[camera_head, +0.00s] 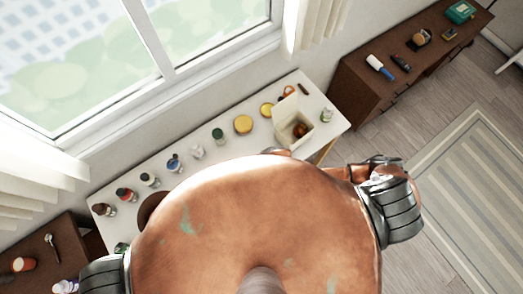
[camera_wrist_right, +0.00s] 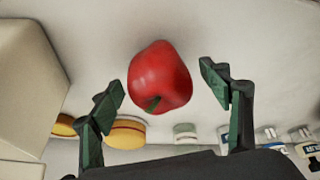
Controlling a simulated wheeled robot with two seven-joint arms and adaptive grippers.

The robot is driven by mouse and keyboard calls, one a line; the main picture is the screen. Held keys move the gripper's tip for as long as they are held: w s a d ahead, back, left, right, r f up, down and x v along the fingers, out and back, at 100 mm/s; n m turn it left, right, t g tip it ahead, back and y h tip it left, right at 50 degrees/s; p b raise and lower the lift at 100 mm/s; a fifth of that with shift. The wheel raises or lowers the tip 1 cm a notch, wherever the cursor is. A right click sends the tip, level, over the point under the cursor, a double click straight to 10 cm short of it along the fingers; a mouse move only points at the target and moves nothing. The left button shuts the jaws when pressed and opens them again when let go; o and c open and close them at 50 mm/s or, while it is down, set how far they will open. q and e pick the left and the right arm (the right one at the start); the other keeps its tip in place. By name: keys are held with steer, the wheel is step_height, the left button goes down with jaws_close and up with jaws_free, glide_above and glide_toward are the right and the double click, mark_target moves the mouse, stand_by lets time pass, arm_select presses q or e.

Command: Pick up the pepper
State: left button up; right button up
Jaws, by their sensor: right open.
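The red pepper (camera_wrist_right: 160,77), with a green stem, rests on the white tabletop in the right wrist view. My right gripper (camera_wrist_right: 163,84) is open, with its dark green-padded fingers on either side of the pepper. A gap shows between the pepper and each finger, so it is not gripped. In the head view I cannot make out the pepper on the table; my own body covers the near part. My left gripper shows in neither view.
The white table (camera_head: 272,125) stands under the window. A pale open box (camera_head: 281,115) with something reddish-brown inside is at its right; a pale box wall (camera_wrist_right: 25,75) also shows in the wrist view. Yellow round lids (camera_head: 243,124) and several small bottles line the table's back.

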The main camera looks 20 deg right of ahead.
steer(key=shift+c, duration=0.3)
steer(key=c, duration=1.3)
